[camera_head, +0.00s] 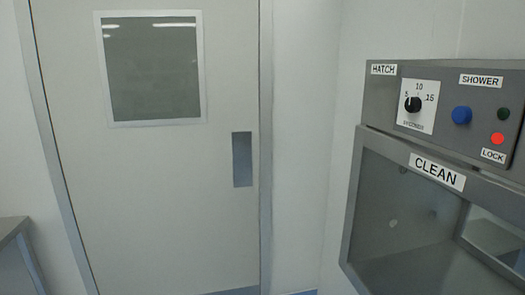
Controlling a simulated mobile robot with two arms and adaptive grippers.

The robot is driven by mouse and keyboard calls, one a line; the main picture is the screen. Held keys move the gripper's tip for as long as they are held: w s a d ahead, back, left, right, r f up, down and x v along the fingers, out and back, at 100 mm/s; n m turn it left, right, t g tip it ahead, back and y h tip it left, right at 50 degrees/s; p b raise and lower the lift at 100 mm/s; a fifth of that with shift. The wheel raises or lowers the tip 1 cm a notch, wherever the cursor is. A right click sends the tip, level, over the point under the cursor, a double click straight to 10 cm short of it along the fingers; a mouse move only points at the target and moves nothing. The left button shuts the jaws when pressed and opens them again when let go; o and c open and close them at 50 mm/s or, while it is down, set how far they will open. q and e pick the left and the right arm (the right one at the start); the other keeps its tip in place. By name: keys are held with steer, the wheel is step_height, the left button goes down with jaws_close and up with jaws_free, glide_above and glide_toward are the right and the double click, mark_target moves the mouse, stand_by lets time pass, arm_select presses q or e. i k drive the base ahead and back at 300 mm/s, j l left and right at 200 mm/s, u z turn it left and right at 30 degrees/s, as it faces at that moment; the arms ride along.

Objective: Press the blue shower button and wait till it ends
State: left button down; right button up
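The blue shower button (461,115) is a round knob on the grey control panel (381,93) at the right of the head view, below the SHOWER label (481,80). To its right are a dark green lamp (503,114) and a lit red lamp (497,138) above the LOCK label (493,155). To its left is a black dial (413,104) on a white plate marked 5, 10, 15. Neither of my grippers is in view.
Below the panel is a hatch with a grey-framed window (400,215) labelled CLEAN (437,172); it looks shut. A closed door (150,190) with a dark window (153,68) stands at the left. A grey surface's corner (12,226) shows at the lower left.

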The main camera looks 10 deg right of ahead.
mark_target(460, 114)
steer(key=z, duration=1.2)
